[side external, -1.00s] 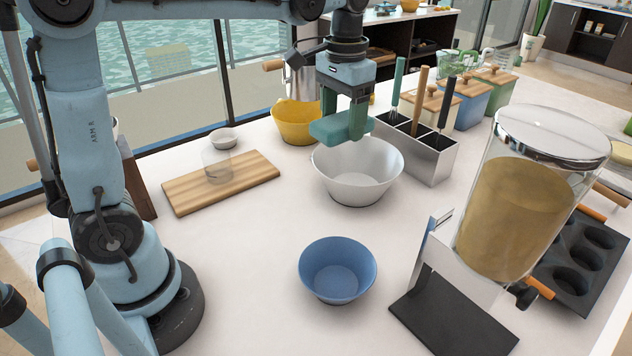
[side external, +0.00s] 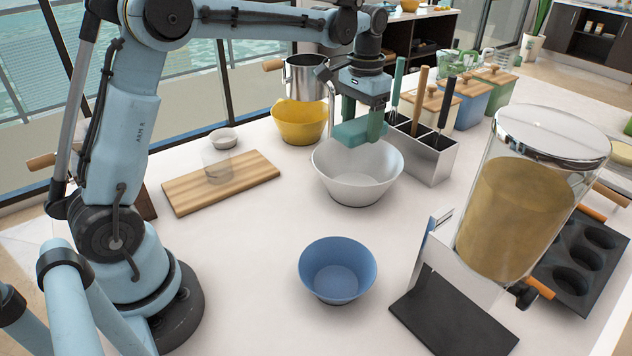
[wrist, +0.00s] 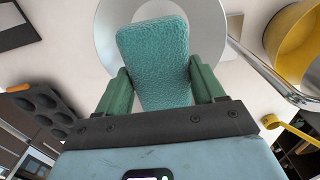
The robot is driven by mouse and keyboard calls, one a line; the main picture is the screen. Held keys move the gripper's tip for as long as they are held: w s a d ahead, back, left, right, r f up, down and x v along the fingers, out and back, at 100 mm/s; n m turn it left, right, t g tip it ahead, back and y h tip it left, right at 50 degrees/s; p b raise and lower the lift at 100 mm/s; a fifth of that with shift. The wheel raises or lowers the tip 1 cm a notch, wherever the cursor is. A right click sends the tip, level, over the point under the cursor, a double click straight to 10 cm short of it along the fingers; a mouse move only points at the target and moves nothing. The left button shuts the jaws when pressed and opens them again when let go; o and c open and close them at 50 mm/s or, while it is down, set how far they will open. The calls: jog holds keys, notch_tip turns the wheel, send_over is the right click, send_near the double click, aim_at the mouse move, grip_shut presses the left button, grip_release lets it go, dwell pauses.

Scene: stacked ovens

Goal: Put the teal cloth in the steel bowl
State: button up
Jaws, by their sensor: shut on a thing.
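The teal cloth (side external: 359,131) is a folded, textured block; it also shows in the wrist view (wrist: 155,55). My gripper (side external: 364,124) is shut on it, with a green finger on each side. The steel bowl (side external: 357,187) stands on the counter directly below. In the side view the cloth hangs over the bowl's far rim area. In the wrist view the bowl (wrist: 107,27) lies behind the cloth, which covers much of its inside. The exact gap between cloth and rim cannot be told.
A yellow bowl (side external: 300,122) stands to the left behind the steel bowl. A steel utensil holder (side external: 428,157) stands close on its right. A blue bowl (side external: 337,269) is in front. A wooden board (side external: 221,183) lies left. Bare counter lies between.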

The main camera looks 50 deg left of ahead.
jog(key=shift+f, duration=3.6)
jog(key=o, duration=1)
jog(key=shift+r, duration=3.5)
